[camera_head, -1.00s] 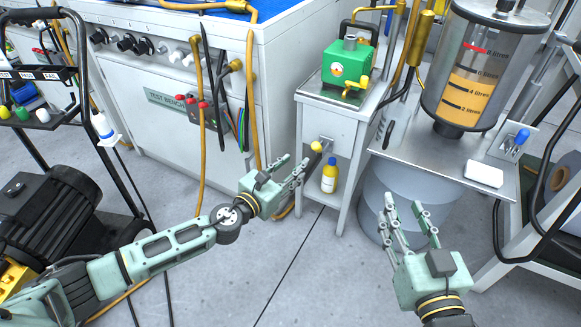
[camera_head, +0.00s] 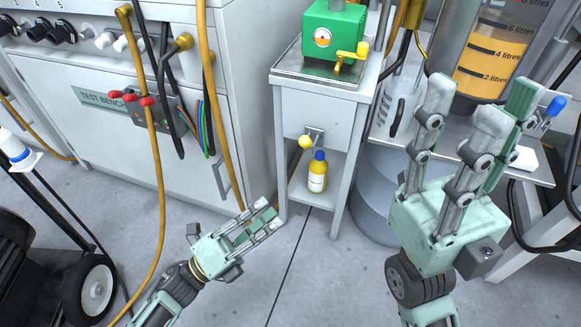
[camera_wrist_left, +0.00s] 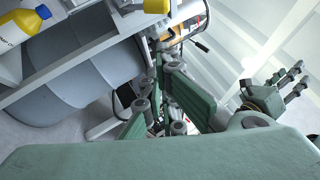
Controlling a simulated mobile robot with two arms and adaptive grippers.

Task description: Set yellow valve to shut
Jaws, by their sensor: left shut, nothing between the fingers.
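A second yellow tap (camera_head: 350,57) is on the green box (camera_head: 325,25) on the cabinet. My left gripper (camera_head: 263,218) is shut and empty, below and left of the ball knob and apart from it. It also shows in the left wrist view (camera_wrist_left: 172,100). My right gripper (camera_head: 475,110) is open and empty, right of the cabinet.
A yellow bottle (camera_head: 317,175) stands on the cabinet's lower shelf below the knob. The test bench (camera_head: 95,125) with hanging hoses is at the left. A tank (camera_head: 490,60) and a blue-ended lever (camera_head: 556,105) are at the right. Floor in front of the cabinet is clear.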

